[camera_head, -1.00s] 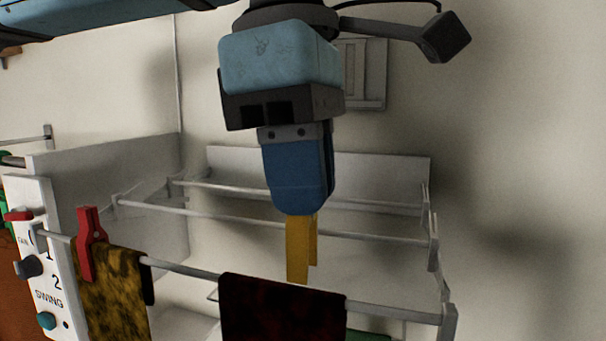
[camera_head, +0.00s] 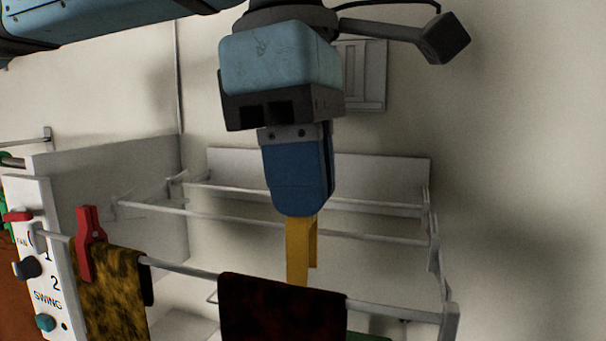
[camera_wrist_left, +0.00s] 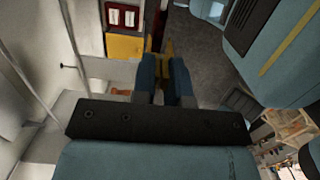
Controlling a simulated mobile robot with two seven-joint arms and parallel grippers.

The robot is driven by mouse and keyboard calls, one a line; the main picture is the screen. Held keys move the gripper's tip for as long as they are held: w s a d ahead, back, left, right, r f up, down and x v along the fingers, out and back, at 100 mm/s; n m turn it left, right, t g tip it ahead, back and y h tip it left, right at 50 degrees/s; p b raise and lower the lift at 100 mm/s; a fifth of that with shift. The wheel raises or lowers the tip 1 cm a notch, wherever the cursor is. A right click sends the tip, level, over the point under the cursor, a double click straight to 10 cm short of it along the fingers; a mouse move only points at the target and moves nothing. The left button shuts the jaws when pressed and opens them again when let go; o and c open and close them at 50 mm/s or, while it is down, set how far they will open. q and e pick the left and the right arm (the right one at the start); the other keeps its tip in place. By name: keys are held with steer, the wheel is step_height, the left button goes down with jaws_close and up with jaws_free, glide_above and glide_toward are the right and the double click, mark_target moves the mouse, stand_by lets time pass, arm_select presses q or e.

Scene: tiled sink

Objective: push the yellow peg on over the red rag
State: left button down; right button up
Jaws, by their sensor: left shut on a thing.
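The yellow peg (camera_head: 299,245) hangs down from the fingers of my left gripper (camera_head: 302,212), which is shut on it. The peg also shows between the blue fingers in the left wrist view (camera_wrist_left: 169,48). The dark red rag (camera_head: 282,312) is draped over the front rod. The peg's lower end shows just above the rag's top edge, and its tips look partly hidden behind it. I cannot tell whether peg and rag touch. My right gripper is not in view.
The front rod (camera_head: 395,311) belongs to a white rack with more rods behind (camera_head: 380,237). A yellow-black rag (camera_head: 112,300) hangs at left with a red peg (camera_head: 88,240) on it. A white panel with knobs (camera_head: 45,260) stands at far left.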

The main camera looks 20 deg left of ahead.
mark_target(303, 240)
arm_select(q)
steer(key=shift+f+b, duration=2.05)
steer(key=shift+f, duration=0.45)
steer(key=c, duration=1.1)
jaws_free()
steer(key=shift+r, duration=0.15)
steer(key=shift+r+p, duration=2.2)
steer(key=shift+r, duration=1.2)
